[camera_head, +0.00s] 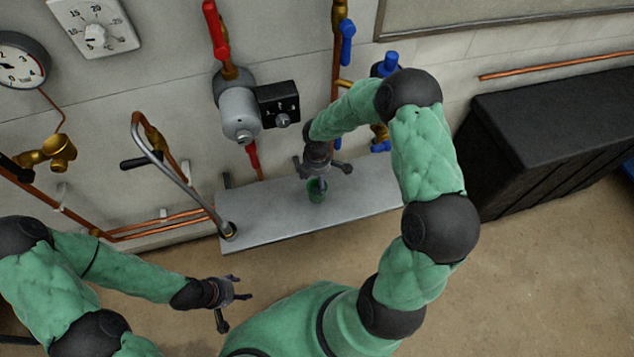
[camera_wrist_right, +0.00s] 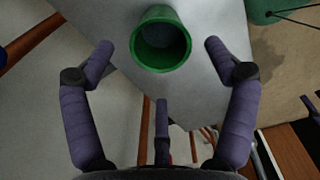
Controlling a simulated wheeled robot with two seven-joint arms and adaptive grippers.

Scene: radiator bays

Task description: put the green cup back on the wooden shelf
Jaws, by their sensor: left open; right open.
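The green cup (camera_head: 316,192) stands on a grey ledge (camera_head: 262,215) against the wall in the head view. In the right wrist view the cup (camera_wrist_right: 137,45) shows its open mouth, between and slightly beyond my fingertips. My right gripper (camera_head: 325,172) is open just over the cup, with its fingers apart from it; its fingers also show in the wrist view (camera_wrist_right: 158,50). My left gripper (camera_head: 233,305) is open and empty, low in front of the ledge. I cannot identify the wooden shelf in the head view; a brown, wood-like surface (camera_wrist_right: 287,152) shows at lower right in the wrist view.
A bent grey pipe or spout (camera_head: 180,175) comes down at the ledge's left end. A grey valve body (camera_head: 240,112) with a black box (camera_head: 278,104) hangs above the ledge. A black cabinet (camera_head: 545,130) stands at right. Floor in front is clear.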

